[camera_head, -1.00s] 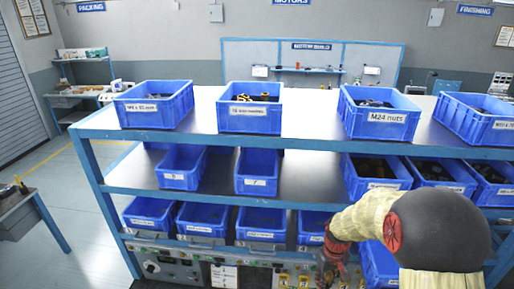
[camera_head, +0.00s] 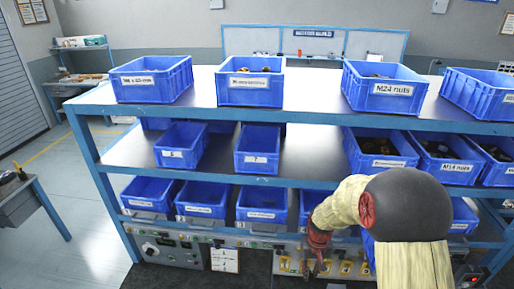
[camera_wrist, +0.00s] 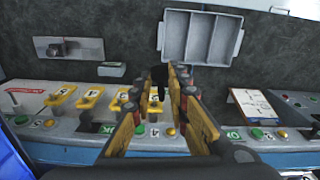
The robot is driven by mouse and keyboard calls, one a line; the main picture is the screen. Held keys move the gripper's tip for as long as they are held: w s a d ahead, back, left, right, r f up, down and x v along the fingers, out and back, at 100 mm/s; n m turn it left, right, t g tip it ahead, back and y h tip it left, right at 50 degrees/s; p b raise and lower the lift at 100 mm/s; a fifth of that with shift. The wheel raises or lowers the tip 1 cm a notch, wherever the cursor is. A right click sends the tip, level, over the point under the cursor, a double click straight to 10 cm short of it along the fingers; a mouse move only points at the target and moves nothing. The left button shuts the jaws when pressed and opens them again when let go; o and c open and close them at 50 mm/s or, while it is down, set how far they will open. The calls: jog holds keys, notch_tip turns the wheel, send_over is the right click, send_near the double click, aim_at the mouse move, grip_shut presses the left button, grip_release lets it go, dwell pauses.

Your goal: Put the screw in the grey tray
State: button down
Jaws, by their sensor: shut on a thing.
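My gripper (camera_wrist: 160,80) is shut on a small dark thing (camera_wrist: 159,74), which shows between the fingertips in the wrist view; it appears to be the screw, but its shape is mostly hidden. In the head view my gripper (camera_head: 316,264) hangs low in front of the bench's control panel, too small there to show what it holds. The grey tray (camera_wrist: 227,48), with several compartments, lies on the dark surface beyond the fingertips in the wrist view. Its visible compartments look empty. The held thing is apart from it.
A control panel (camera_head: 180,252) with yellow numbered tags (camera_wrist: 90,96) and buttons runs along the bench. A metal plate (camera_wrist: 85,47) with a dark block and a small grey box (camera_wrist: 112,69) lie left of the tray. Blue bins (camera_head: 262,208) fill the shelves above.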

notch_tip(320, 180, down, 22)
jog(key=b, duration=2)
jog(key=shift+b, duration=0.4)
